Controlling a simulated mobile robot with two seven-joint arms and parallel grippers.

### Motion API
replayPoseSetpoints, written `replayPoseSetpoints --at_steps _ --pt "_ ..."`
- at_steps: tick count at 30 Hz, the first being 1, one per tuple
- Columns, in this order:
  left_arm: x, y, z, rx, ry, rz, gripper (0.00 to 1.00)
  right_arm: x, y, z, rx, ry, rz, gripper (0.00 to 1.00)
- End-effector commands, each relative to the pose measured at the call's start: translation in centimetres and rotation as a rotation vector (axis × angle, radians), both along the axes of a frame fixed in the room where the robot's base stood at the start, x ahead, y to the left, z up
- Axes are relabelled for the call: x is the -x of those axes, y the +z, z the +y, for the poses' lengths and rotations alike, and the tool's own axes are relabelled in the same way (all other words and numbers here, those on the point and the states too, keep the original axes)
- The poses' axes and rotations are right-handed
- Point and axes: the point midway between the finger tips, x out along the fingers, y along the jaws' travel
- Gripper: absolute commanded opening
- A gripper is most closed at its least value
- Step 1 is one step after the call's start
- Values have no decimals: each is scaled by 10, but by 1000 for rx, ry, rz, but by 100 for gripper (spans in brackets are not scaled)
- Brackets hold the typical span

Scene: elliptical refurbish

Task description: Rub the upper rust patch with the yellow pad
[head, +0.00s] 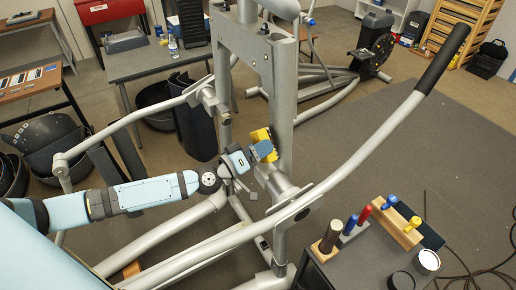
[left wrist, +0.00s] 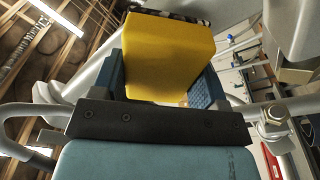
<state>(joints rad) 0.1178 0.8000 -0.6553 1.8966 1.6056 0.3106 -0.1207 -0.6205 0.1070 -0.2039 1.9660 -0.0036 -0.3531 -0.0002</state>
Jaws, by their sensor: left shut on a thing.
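The yellow pad (head: 261,134) is held at the upright grey metal column (head: 282,95) of the elliptical machine, near the column's left face. My left gripper (head: 262,150) is shut on the pad. In the left wrist view the pad (left wrist: 168,55) sits between the two blue fingers, with a dark speckled layer along its far edge. I cannot tell whether the pad touches the column. No rust patch can be made out in either view; the pad and gripper cover part of the column. My right gripper is not in view.
A long grey handle bar with a black grip (head: 442,60) crosses to the right of the column. Another handle arm (head: 135,118) is at the left. A dark tool stand (head: 365,262) with several handled tools and cans stands at lower right. Open floor (head: 420,150) lies beyond.

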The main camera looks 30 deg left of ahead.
Motion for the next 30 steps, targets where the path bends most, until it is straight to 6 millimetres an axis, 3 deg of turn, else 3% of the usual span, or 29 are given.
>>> replayPoseSetpoints --at_steps 25,30 --pt "-14 0 -8 -1 0 0 45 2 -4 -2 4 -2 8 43" --pt "-14 10 -7 2 1 -1 45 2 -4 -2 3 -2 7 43"
